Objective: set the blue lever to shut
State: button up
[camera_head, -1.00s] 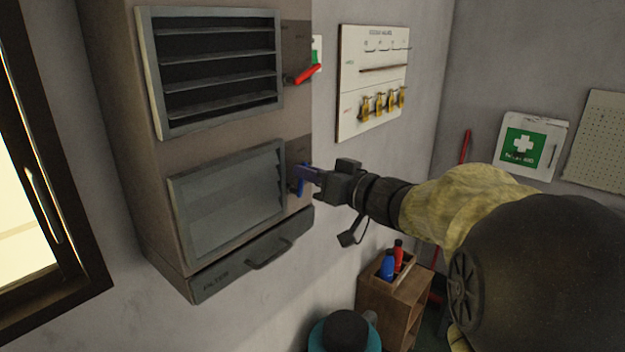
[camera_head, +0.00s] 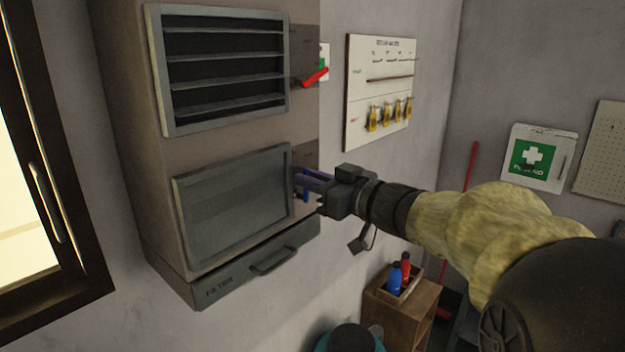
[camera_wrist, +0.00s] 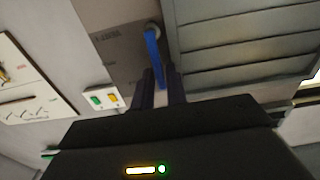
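The blue lever (camera_head: 306,187) is on the right side of the grey-brown wall cabinet, beside the lower louvre panel (camera_head: 235,208). In the wrist view the blue lever (camera_wrist: 153,48) runs from a round pivot down between my fingers. My gripper (camera_head: 302,182) is at the lever, reaching in from the right. In the wrist view my gripper (camera_wrist: 160,78) has its two dark fingers close on either side of the lever, with no clear gap. The lower panel's slats look flat and closed.
A red lever (camera_head: 316,77) sits above, beside the upper louvre (camera_head: 225,70) with open slats. A drawer marked FILTER (camera_head: 255,272) is below. A board with brass tags (camera_head: 381,90) hangs to the right. A wooden crate stand (camera_head: 402,310) stands below my arm.

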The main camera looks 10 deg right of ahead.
jog(key=shift+o, duration=1.3)
jog(key=b+v, duration=0.5)
jog(key=v, duration=1.2)
jog(key=shift+s+d, duration=0.15)
jog(key=shift+d, duration=0.05)
